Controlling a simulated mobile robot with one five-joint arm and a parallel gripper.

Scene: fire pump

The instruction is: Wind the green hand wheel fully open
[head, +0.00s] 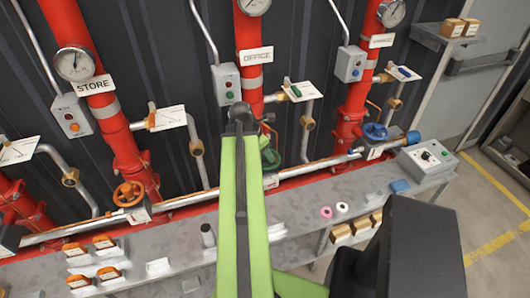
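The green hand wheel (270,159) is on the middle red riser, under the OFFICE label. It is largely hidden behind my green arm, and only its right part shows. How far it is turned cannot be seen. My gripper (245,117) is the dark end of the arm, just above the wheel in the picture. Its fingers are small and dark here, and whether they are open or shut is unclear. I cannot tell whether it touches the wheel or riser.
An orange hand wheel (129,194) is on the left STORE riser and a blue one (375,133) on the right riser. Grey button boxes (226,83) and gauges (74,63) are nearby. A grey bench (185,238) with loose items runs below. Yellow-lined floor (490,205) is open at right.

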